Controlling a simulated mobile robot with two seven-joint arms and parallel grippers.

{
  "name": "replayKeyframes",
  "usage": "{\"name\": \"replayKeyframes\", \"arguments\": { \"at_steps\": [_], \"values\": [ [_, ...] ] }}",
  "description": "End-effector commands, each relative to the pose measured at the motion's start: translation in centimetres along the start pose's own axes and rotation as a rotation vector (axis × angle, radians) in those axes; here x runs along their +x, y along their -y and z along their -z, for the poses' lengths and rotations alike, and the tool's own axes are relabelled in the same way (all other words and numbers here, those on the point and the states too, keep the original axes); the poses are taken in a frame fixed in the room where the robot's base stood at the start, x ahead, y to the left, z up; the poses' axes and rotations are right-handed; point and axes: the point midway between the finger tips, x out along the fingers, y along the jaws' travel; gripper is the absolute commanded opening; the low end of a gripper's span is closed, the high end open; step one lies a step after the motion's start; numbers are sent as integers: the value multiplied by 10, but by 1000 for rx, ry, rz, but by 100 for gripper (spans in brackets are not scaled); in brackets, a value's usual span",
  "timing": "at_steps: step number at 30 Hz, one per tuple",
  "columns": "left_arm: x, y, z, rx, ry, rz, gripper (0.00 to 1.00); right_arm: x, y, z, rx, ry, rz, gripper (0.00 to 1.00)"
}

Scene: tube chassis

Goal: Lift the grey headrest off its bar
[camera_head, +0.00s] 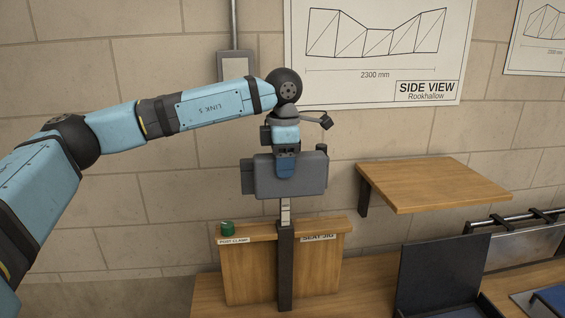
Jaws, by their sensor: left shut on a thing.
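The grey headrest (258,178) is a padded block in the middle of the view, above the seat jig. My left gripper (285,168) comes down on it from above and is shut on its middle. A pale, marked bar (285,212) runs from under the headrest down into a dark upright post (285,268). The bar's top end is not clear, so I cannot tell how far it sits inside the headrest. My right gripper is not in view.
A wooden board (250,275) labelled "SEAT JIG" stands behind the post, with a green knob (227,227) by a "POST CLAMP" label. A wooden shelf (435,183) juts out at right. A dark open case (440,275) stands below it.

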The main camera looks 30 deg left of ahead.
Motion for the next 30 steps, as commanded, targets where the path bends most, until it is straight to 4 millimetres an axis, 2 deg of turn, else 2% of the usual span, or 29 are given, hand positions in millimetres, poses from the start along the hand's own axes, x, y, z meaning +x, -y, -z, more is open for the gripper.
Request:
{"name": "replayKeyframes", "arguments": {
  "at_steps": [30],
  "values": [
    [0,62,0,2,1,0,15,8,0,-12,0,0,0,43]
  ]
}}
